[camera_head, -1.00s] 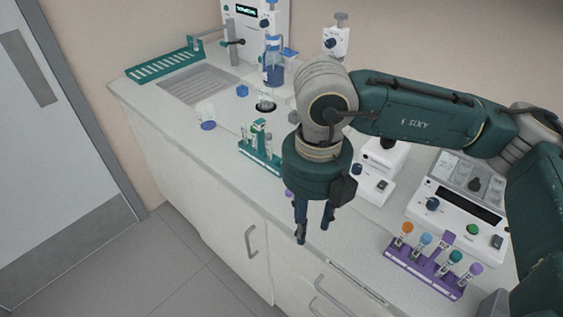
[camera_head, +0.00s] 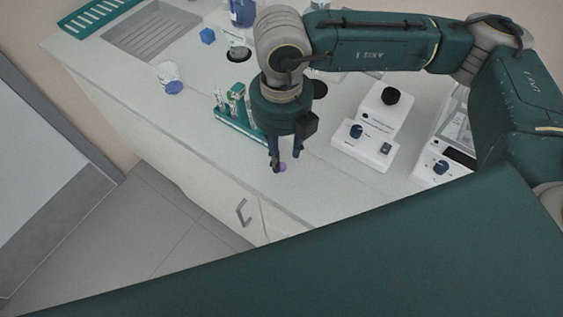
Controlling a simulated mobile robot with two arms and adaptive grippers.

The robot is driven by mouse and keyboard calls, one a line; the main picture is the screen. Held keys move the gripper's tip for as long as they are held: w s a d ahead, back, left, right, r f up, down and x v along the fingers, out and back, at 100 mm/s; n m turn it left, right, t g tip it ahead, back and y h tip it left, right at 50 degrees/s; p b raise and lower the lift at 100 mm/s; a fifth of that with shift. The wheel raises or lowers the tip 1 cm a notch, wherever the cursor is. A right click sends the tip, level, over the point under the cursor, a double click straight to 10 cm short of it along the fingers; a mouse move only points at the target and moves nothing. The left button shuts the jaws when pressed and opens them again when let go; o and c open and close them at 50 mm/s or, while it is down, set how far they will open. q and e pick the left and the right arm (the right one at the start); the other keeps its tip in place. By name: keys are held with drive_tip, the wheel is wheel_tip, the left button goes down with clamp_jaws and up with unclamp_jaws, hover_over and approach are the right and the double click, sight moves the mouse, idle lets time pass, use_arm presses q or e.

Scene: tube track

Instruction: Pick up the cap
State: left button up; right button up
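A small purple cap (camera_head: 284,168) lies on the light counter (camera_head: 200,130), close to its front edge. My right gripper (camera_head: 287,162) points down over the counter with its two dark fingers apart. Its fingertips show right around the cap in the picture, and the left finger is very near the cap's left side. I cannot tell whether the fingers touch it or how high they are above the counter. My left gripper is not in view.
A teal tube rack (camera_head: 238,124) stands just left of my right gripper. A clear beaker (camera_head: 168,73) is farther left. White devices (camera_head: 372,130) stand to the right.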

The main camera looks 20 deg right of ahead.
sight(282, 165)
wheel_tip(282, 165, down, 4)
drive_tip(key=shift+d+r+p, duration=0.1)
drive_tip(key=shift+r+p, duration=0.05)
drive_tip(key=shift+p, duration=0.75)
drive_tip(key=shift+f, duration=0.55)
drive_tip(key=c, duration=0.7)
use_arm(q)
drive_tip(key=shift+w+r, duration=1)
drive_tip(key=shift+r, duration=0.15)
use_arm(e)
drive_tip(key=shift+c, duration=0.5)
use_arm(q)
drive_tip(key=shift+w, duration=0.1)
